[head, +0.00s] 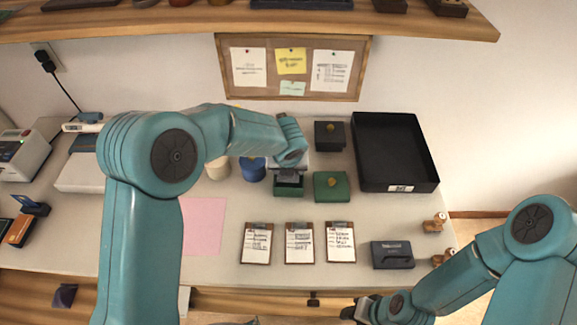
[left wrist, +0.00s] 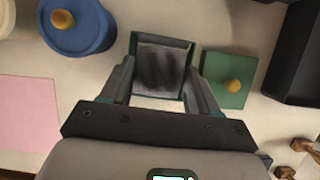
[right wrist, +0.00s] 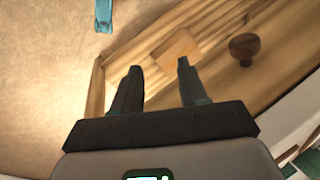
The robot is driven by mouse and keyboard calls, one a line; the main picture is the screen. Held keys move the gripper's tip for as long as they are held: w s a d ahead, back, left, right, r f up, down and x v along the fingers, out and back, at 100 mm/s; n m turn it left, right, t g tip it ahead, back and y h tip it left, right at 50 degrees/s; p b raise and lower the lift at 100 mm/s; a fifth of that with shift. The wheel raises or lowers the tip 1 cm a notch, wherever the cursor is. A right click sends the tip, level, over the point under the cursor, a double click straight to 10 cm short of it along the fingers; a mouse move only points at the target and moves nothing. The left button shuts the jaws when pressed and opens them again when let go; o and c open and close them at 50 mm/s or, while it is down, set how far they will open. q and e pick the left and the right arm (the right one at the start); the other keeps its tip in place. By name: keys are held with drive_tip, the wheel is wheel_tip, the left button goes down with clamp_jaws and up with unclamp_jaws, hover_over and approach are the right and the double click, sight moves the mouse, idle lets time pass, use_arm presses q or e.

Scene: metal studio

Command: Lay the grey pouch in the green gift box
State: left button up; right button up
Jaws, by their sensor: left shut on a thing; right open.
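The green gift box (head: 288,190) stands open on the table, below my left gripper (head: 289,166). Its green rim (left wrist: 190,45) shows in the left wrist view. The grey pouch (left wrist: 160,68) spans the space between my left fingers and appears within the box's outline. My left gripper (left wrist: 161,93) is shut on it. Whether the pouch touches the box floor cannot be told. The green lid (head: 331,186) with a gold knob lies just right of the box. My right gripper (right wrist: 157,90) is open and empty, in front of the table's wooden drawer front.
A dark lidded box (head: 330,135) and a large black tray (head: 398,150) stand behind and right. A blue canister (head: 252,170) stands close left of the box. Several clipboards (head: 299,243) and a dark case (head: 392,254) lie in front. A pink sheet (head: 204,225) lies left.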

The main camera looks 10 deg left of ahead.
use_arm(q)
drive_tip(key=shift+f, duration=0.15)
drive_tip(key=shift+f+b, duration=0.25)
drive_tip(key=shift+b, duration=0.05)
drive_tip(key=shift+f, duration=0.3)
drive_tip(key=o, duration=1.1)
drive_tip(key=v, duration=1.6)
drive_tip(key=shift+r+p, duration=0.25)
drive_tip(key=shift+p, duration=0.1)
